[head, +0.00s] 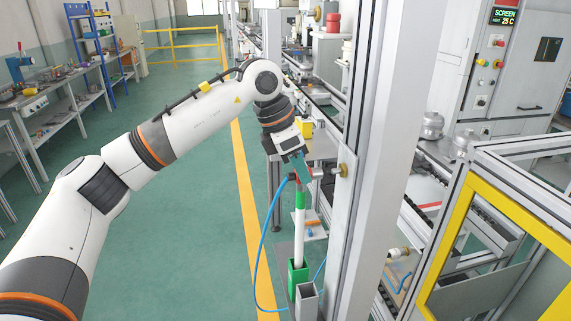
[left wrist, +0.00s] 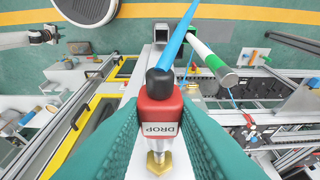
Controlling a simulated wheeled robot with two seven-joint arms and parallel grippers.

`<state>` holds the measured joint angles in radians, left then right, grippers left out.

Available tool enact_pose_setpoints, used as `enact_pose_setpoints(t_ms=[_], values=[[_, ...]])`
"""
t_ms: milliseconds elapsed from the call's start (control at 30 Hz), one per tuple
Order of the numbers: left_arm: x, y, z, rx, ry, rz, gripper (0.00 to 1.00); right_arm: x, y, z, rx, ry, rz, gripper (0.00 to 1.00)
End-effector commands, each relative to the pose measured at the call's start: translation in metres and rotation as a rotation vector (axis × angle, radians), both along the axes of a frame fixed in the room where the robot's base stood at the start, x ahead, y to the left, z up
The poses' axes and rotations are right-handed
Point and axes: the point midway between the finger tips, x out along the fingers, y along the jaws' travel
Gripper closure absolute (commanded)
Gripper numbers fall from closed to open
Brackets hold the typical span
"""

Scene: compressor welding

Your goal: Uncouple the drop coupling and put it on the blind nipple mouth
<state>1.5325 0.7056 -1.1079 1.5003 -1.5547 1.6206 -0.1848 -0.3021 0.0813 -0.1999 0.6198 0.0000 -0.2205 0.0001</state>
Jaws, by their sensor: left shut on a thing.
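The drop coupling (left wrist: 160,108) is a red block marked DROP, with a black rear end and a blue hose (left wrist: 178,38). My left gripper (head: 303,172), with teal fingers, is shut on it; the fingers lie on both sides of it in the left wrist view (left wrist: 160,125). A metal end and a brass hex fitting (left wrist: 158,165) lie in line beyond the coupling. In the head view a brass fitting (head: 343,170) sits on the grey post beside the gripper. I cannot tell whether coupling and fitting are joined. I cannot identify the blind nipple. My right gripper is not in view.
A white and green pole (head: 299,215) stands in a green holder just below the gripper. The tall grey post (head: 374,150) is close on the right. The blue hose (head: 262,250) hangs in a loop to the floor. Green floor on the left is free.

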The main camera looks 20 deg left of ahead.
Motion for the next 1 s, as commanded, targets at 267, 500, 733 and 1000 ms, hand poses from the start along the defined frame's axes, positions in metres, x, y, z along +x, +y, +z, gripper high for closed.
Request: enact_pose_setpoints(t_ms=[267,500,733,1000], values=[[0.0073,-0.0108,0.0,0.001,-0.001,0.0,1.0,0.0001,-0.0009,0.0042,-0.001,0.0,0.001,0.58],[0.0073,-0.0109,-0.0002,0.001,-0.001,0.0,1.0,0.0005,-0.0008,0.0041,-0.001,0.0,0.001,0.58],[0.0068,-0.011,0.0007,0.001,-0.001,0.0,1.0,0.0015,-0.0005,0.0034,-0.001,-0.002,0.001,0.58],[0.0073,-0.0117,0.0009,0.001,-0.001,0.0,1.0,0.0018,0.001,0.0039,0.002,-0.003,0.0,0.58]])
